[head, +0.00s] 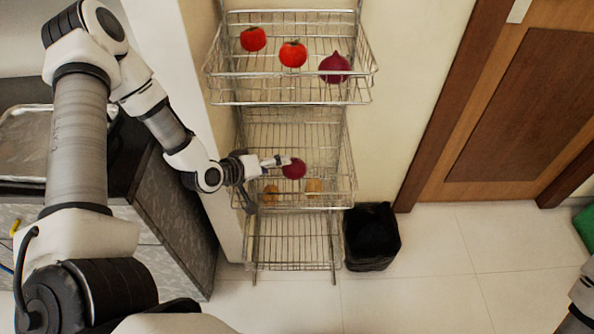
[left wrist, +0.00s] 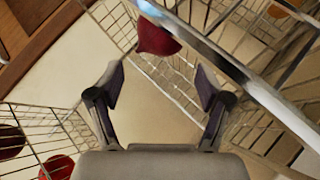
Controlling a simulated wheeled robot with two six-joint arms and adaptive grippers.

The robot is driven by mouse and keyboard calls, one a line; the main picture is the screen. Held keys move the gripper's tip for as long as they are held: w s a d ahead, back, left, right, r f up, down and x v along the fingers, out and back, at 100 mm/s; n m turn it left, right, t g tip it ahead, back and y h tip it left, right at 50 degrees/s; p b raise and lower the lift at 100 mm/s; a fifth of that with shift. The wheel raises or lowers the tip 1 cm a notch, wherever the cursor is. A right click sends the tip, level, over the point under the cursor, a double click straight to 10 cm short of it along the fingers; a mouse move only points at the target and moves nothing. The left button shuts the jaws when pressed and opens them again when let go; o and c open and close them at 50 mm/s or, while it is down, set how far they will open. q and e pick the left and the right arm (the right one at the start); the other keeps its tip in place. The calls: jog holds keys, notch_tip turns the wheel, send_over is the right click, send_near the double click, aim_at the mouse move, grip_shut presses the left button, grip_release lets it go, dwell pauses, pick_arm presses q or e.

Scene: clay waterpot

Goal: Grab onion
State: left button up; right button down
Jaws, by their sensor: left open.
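A dark red-purple onion (head: 294,169) is in the middle basket of the wire rack. My left gripper (head: 272,162) reaches in from the left, its fingertips close to this onion. In the left wrist view the left gripper (left wrist: 160,84) is open with nothing between its fingers. The onion (left wrist: 157,38) shows just beyond the fingertips, partly covered by a metal rim bar. Whether a finger touches it I cannot tell. Another onion (head: 335,67) lies in the top basket at the right. My right gripper is not in view.
Two red tomatoes (head: 293,54) sit in the top basket. Two tan potatoes (head: 314,186) lie in the middle basket below the onion. The bottom basket (head: 290,243) looks empty. A black bin (head: 371,237) stands right of the rack, and a counter (head: 175,205) at left.

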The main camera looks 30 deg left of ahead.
aim_at(285, 167)
pick_arm(q)
jog(key=b+x, duration=0.1)
jog(key=x, duration=0.4)
jog(key=shift+s+d+f, duration=0.15)
jog(key=shift+d, duration=0.05)
jog(key=shift+s, duration=0.1)
jog(key=c, duration=1)
